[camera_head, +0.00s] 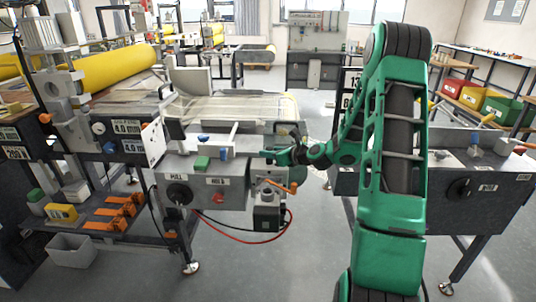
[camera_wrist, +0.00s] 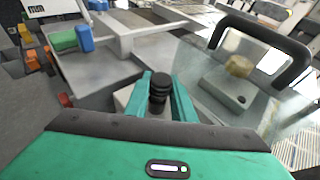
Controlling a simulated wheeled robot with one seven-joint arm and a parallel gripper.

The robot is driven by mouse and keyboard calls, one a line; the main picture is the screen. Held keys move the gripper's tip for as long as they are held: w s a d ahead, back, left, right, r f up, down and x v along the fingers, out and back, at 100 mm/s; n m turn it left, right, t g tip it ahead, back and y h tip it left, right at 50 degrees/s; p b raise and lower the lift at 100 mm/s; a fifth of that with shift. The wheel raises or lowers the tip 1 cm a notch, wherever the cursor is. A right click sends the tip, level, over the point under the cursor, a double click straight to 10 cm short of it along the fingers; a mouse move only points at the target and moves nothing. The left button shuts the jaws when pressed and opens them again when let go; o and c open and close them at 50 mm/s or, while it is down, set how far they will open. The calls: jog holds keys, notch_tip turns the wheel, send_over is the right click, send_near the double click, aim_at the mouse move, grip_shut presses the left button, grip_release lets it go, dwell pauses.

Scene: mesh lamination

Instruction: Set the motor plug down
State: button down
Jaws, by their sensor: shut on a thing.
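My gripper (camera_head: 270,156) is over the right end of the grey machine top in the head view. In the wrist view its two green fingers (camera_wrist: 165,98) are shut on a black ribbed piece, which I take to be the motor plug (camera_wrist: 159,88). The plug stands roughly upright between the fingertips. Its lower end is hidden, so I cannot tell whether it touches the surface below. In the head view the plug is too small to make out at the gripper.
A green block (camera_head: 202,162) and a blue block (camera_head: 223,153) sit on the machine top (camera_head: 180,168), left of my gripper. A black handle (camera_wrist: 300,65) arches at right in the wrist view. An orange lever (camera_head: 282,187) and red cable (camera_head: 240,238) are below the gripper.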

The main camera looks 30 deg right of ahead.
jog(key=c, duration=1.5)
grip_release()
jog(key=shift+f, duration=0.1)
jog(key=v, duration=1.2)
jog(key=s+a+f+n+g, duration=0.2)
jog(key=s+a+n+g, duration=0.6)
jog(key=s+n, duration=0.55)
jog(key=s+r+n+g, duration=0.2)
jog(key=s+n, duration=0.2)
jog(key=s, duration=0.3)
jog(key=s+a+r+n+g+h, duration=0.1)
jog(key=s+r+n+g, duration=0.1)
jog(key=s+n, duration=0.3)
jog(key=s+r+n+g+h, duration=0.1)
jog(key=s+n, duration=0.4)
jog(key=s, duration=0.5)
jog(key=shift+s+a+r+g, duration=0.2)
jog(key=shift+s+r+g, duration=0.15)
jog(key=shift+r, duration=0.25)
